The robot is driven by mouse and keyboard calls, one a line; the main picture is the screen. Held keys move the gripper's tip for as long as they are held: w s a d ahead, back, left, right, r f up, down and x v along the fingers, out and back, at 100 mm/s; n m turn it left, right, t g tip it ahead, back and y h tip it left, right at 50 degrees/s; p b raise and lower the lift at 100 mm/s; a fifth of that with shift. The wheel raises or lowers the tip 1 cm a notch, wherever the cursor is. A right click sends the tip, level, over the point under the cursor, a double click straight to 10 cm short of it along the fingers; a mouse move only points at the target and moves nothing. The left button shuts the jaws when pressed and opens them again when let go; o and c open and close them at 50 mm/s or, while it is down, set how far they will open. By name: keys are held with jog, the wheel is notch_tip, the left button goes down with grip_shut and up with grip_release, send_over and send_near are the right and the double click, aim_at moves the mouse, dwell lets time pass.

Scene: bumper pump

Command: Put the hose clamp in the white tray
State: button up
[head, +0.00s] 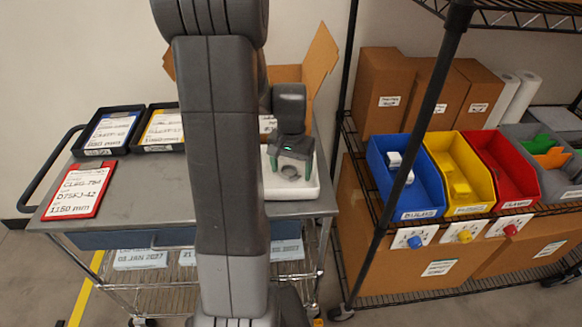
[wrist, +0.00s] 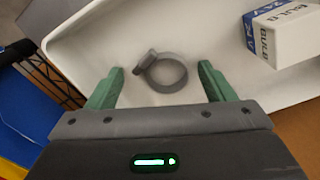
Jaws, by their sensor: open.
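The grey hose clamp (wrist: 165,73) lies inside the white tray (wrist: 85,52) in the wrist view, on the tray floor or just above it; I cannot tell which. It is a ring with a screw housing at its left side. My gripper (wrist: 160,88) is open, with its green fingers apart on either side of the clamp and not touching it. In the head view the clamp (head: 290,172) shows below my gripper (head: 290,160), over the white tray (head: 295,190) at the cart's right end. My arm hides the tray's left part.
A bulb box (wrist: 285,32) stands in the tray's far right corner. The cart (head: 140,190) carries black trays (head: 107,150) and a red label board (head: 77,190). An open carton (head: 320,60) is behind the tray. Blue (head: 425,200), yellow and red bins stand on the shelf at right.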

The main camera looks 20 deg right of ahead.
aim_at(291, 172)
notch_tip(291, 172, up, 12)
jog(key=shift+r, duration=0.15)
dwell(0.3)
